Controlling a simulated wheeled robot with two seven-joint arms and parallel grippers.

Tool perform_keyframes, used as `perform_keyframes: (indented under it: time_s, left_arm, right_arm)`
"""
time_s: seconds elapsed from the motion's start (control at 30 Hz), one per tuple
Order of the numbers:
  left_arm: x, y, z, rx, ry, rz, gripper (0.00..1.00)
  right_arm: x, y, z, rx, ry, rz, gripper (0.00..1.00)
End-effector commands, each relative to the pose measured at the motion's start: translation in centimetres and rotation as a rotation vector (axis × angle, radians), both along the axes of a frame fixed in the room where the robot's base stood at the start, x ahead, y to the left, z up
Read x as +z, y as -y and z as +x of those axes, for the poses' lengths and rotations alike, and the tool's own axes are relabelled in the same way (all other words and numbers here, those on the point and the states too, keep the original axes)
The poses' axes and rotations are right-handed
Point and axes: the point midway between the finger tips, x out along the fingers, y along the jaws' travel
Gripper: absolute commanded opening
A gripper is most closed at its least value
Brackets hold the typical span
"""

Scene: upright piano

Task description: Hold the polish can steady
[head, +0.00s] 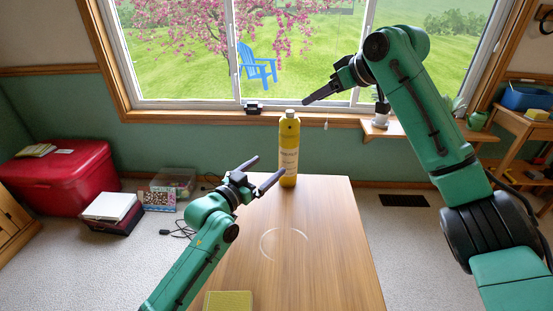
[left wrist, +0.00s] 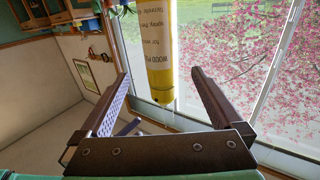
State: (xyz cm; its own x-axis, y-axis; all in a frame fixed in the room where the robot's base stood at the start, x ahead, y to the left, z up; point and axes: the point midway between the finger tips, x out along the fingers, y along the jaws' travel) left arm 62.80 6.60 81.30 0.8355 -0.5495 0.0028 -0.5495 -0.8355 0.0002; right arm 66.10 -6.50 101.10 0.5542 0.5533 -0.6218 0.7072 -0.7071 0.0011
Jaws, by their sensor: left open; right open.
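The yellow polish can (head: 289,160) stands upright at the far edge of the wooden top (head: 330,240), with a pale label and a grey cap. My left gripper (head: 270,165) is open, just left of and nearer than the can, its fingers pointing towards it. In the left wrist view the can (left wrist: 158,45) appears upside down between the two open fingers (left wrist: 161,75), with a gap on each side. Whether it is within finger reach is hard to tell. My right gripper (head: 306,102) is open and empty, raised in front of the window, above and right of the can.
A yellow-green book or cloth (head: 228,301) lies at the near left of the top. A pale ring mark (head: 284,245) is on the bare wood. A window sill (head: 200,115) runs behind. A red chest (head: 62,180) stands on the floor at left, a side table (head: 522,125) at right.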

Motion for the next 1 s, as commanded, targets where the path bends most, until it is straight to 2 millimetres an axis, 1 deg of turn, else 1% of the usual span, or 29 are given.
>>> perform_keyframes:
  time_s: [0.03, 0.2, 0.4, 0.5, 0.6, 0.9, 0.97, 1.0]
  left_arm:
    - [0.2, 0.7, 1.0, -0.001, 0.002, -0.002, 1.0]
    - [0.2, 3.0, 4.6, 0.001, 0.001, -0.001, 1.0]
    - [0.2, 5.4, 8.2, 0.001, 0.001, 0.002, 1.0]
    - [0.1, 6.3, 9.3, -0.004, 0.0, 0.001, 1.0]
    - [0.1, 6.6, 10.0, -0.002, 0.0, 0.001, 1.0]
    - [0.0, 6.7, 10.3, 0.001, -0.001, 0.001, 1.0]
    - [0.0, 6.7, 10.3, 0.001, -0.001, 0.001, 0.77]
    - [0.0, 6.7, 10.3, 0.001, -0.002, 0.001, 0.62]
  right_arm:
    - [0.0, 0.0, 0.0, 0.0, 0.0, 0.0, 0.5]
    - [0.0, 0.0, 0.0, 0.0, 0.0, 0.0, 0.5]
    - [0.0, 0.0, 0.0, 0.0, 0.0, 0.0, 0.5]
    - [0.0, 0.0, 0.0, 0.0, 0.0, 0.0, 0.5]
    - [0.0, 0.0, 0.0, 0.0, 0.0, 0.0, 0.5]
    - [0.0, 0.0, 0.0, 0.0, 0.0, 0.0, 0.5]
    - [0.0, 0.0, 0.0, 0.0, 0.0, 0.0, 0.5]
    - [0.0, 0.0, 0.0, 0.0, 0.0, 0.0, 0.5]
